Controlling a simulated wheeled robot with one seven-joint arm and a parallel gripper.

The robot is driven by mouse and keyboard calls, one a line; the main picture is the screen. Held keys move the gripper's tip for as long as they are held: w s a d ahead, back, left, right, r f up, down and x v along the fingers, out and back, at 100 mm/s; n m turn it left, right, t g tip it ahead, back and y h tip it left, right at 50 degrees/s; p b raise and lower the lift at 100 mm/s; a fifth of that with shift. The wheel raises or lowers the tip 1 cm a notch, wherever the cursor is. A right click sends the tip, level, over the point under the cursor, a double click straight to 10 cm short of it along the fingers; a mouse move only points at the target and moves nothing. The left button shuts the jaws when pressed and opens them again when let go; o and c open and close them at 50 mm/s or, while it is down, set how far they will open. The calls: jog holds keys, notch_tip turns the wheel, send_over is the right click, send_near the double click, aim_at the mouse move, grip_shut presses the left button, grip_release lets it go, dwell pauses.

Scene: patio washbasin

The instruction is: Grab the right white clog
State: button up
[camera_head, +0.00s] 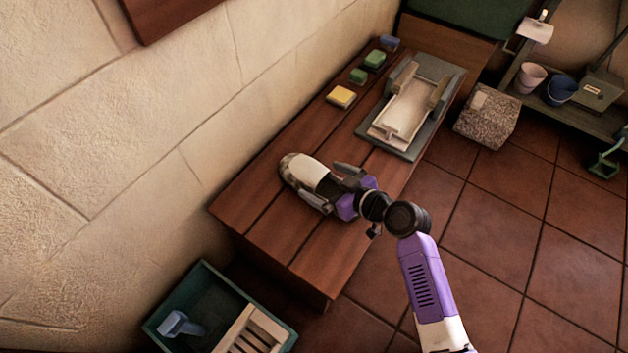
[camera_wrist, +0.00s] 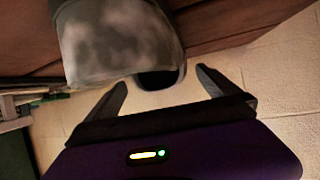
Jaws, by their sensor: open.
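One white clog (camera_head: 308,172) with a mottled grey-brown end lies on the wooden bench (camera_head: 262,216). No second clog can be made out. My gripper (camera_head: 322,180) is at the clog's right end, with one finger along its lower side and the other beyond its upper side. In the wrist view the clog (camera_wrist: 112,42) is a large pale, blotched shape with a dark part at its lower right. My gripper (camera_wrist: 160,80) is open there, its fingers apart below the clog. I cannot tell whether either finger touches it.
A grey tray with a pale wooden frame (camera_head: 405,110) stands on the bench's far part. Yellow (camera_head: 341,96) and green (camera_head: 374,60) blocks lie near the wall (camera_head: 200,90). A teal crate (camera_head: 190,290) is below the near end. A stone block (camera_head: 487,115) stands on the tiled floor.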

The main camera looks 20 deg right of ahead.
jog(key=shift+x, duration=1.3)
jog(key=shift+r, duration=0.1)
jog(key=c, duration=1.6)
jog(key=shift+o, duration=0.2)
